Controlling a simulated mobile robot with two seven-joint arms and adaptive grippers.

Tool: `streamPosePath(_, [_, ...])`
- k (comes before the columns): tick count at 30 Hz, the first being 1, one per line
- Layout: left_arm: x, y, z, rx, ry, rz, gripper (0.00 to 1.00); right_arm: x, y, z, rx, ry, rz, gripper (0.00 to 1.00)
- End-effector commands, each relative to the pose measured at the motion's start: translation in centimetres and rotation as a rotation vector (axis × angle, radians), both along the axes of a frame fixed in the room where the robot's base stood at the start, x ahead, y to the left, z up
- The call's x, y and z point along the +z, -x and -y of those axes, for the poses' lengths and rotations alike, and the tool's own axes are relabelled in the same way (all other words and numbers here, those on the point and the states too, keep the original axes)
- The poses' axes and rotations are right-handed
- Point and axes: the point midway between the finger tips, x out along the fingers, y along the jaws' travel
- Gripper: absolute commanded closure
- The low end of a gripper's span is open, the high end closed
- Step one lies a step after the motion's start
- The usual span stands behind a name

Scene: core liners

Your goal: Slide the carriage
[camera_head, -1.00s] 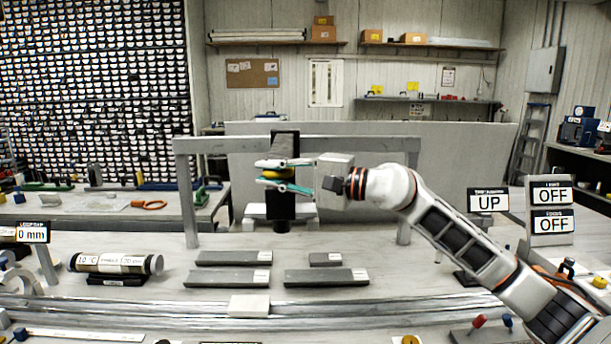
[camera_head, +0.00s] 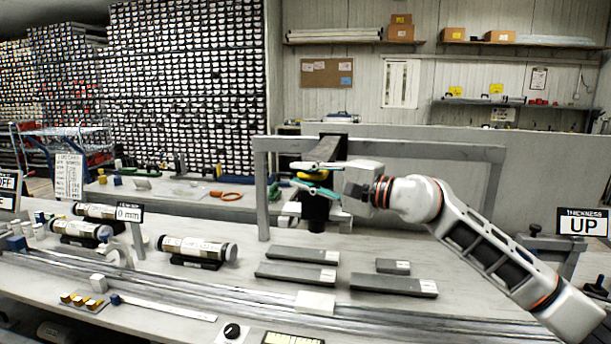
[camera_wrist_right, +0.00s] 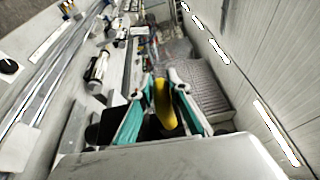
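The carriage (camera_head: 334,148) is a dark block on a grey gantry beam, left of the beam's middle in the head view. Its dark lower part (camera_head: 317,212) hangs below, between pale side pieces. A yellow handle (camera_head: 311,176) is at its front. My right gripper (camera_head: 308,178) reaches in from the right with its teal-lined fingers above and below this handle. In the right wrist view, the yellow handle (camera_wrist_right: 165,106) lies between the converging fingers (camera_wrist_right: 168,80), which look closed on it. The exact contact is partly hidden. My left gripper is not in view.
The grey gantry beam (camera_head: 430,151) stands on posts at both sides. Flat grey slabs (camera_head: 394,285) and a white block (camera_head: 315,302) lie in front.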

Motion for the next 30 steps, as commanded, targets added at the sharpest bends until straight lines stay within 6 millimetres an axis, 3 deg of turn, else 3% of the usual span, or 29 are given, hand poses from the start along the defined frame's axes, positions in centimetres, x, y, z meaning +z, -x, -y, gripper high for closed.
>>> streamPosePath(14, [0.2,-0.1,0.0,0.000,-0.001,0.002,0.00,0.0,0.2,0.5,-0.002,0.001,0.003,0.68])
streamPosePath(30, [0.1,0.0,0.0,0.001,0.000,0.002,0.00,-0.2,5.8,8.2,-0.002,0.002,0.001,0.68])
